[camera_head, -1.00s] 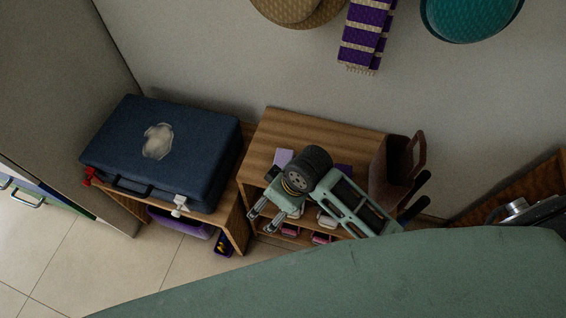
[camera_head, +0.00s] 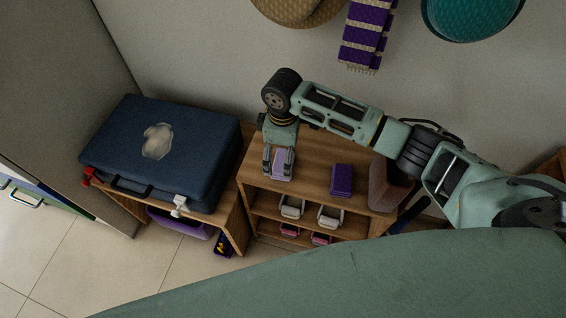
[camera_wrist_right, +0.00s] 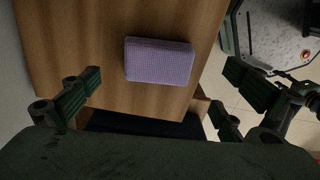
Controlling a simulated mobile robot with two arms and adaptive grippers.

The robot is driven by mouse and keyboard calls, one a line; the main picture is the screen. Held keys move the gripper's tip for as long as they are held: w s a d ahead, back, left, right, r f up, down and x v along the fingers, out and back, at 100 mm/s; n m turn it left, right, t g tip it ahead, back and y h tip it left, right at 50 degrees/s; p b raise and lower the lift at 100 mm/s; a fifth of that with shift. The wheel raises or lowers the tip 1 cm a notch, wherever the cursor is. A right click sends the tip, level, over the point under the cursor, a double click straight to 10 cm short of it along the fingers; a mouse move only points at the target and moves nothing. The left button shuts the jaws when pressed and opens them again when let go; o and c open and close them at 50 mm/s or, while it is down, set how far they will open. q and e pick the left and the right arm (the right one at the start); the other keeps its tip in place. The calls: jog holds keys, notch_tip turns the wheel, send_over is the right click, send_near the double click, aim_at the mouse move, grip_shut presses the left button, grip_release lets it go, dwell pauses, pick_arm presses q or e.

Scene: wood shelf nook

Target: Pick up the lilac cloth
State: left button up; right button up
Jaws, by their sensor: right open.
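The lilac cloth (camera_head: 282,160) is a small folded block on the wooden shelf top, near its left end. In the right wrist view, the lilac cloth (camera_wrist_right: 160,60) lies flat on the wood, with its long side running across the picture. My right gripper (camera_head: 279,172) is over the cloth and points down at it. In the right wrist view its fingers are spread wide to either side, and the gap between them (camera_wrist_right: 163,90) is empty. The cloth lies ahead of this gap, and no finger is seen touching it. My left gripper is not in view.
A dark purple folded cloth (camera_head: 342,180) lies to the right on the shelf top (camera_head: 312,165). A brown bin (camera_head: 388,188) stands at the right end. A blue suitcase (camera_head: 165,150) rests on a bench at left.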

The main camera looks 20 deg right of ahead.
aim_at(283, 161)
notch_tip(283, 161, down, 5)
jog(key=shift+w+d, duration=0.1)
jog(key=shift+w, duration=0.05)
jog(key=shift+c, duration=0.5)
jog(key=c, duration=1)
jog(key=shift+r, duration=0.1)
notch_tip(283, 161, up, 4)
jog(key=shift+r, duration=0.2)
jog(key=s+r, duration=0.2)
jog(key=s, duration=0.1)
jog(key=s+d+r+p, duration=0.1)
jog(key=s+r, duration=0.1)
jog(key=s, duration=0.2)
jog(key=s+d+r, duration=0.1)
jog(key=s+r, duration=0.1)
jog(key=s, duration=0.2)
jog(key=shift+s+r, duration=0.25)
